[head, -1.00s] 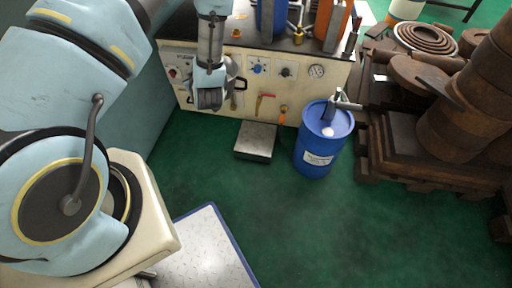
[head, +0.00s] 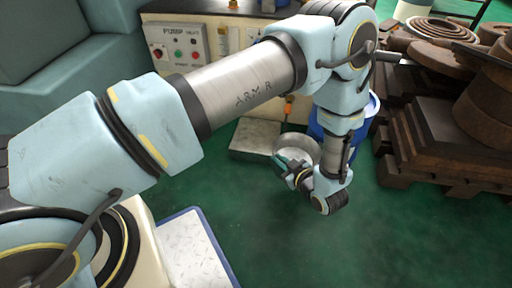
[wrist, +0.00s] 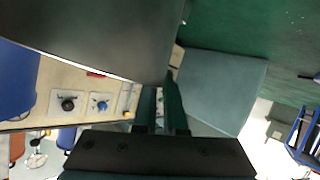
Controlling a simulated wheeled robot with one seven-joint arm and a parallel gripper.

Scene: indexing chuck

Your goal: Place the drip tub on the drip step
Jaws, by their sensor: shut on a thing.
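The drip tub is a round, shallow grey metal pan (head: 299,148). In the head view it is at the right end of the drip step. My gripper (head: 286,164) is shut on the tub's near-left edge. The drip step is a low metal-topped block (head: 252,137) on the floor in front of the pump bench. I cannot tell whether the tub touches the step or floor. In the wrist view the tub (wrist: 100,32) is a large dark shape at upper left, by my gripper's fingers (wrist: 171,88).
A blue drum (head: 370,112) stands right behind the tub, partly hidden by my arm. The pump bench panel (head: 180,45) is behind the step. Rusty stacked parts on pallets (head: 440,150) fill the right. The green floor (head: 370,235) in front is clear.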

